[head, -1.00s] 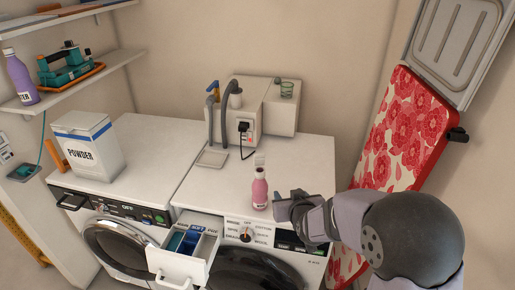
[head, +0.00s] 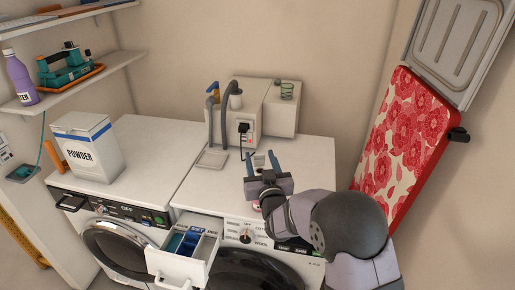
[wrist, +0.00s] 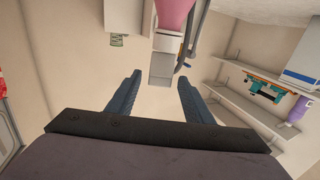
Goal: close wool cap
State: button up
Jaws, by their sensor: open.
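The pink bottle (head: 257,207) stands on the right machine's top near its front edge. In the head view my gripper hides most of it; only a little pink shows below the gripper. In the wrist view part of a pink body (wrist: 176,14) shows at the top edge, beyond the fingers. A small pale piece (head: 259,160), perhaps the cap, shows between the fingers in the head view; its state is unclear. My gripper (head: 261,157) is open, its fingers pointing toward the back wall. In the wrist view the fingers (wrist: 160,77) are apart with nothing gripped.
A white box (head: 250,104) with a hose, plug and green glass (head: 287,91) stands behind. An open detergent drawer (head: 183,266) sticks out in front. A powder box (head: 88,152) stands left. A red floral ironing board (head: 400,140) leans right. The machine top right of my gripper is clear.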

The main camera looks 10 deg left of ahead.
jog(key=shift+p+x, duration=0.95)
jog(key=shift+x, duration=1.8)
jog(key=c, duration=1.1)
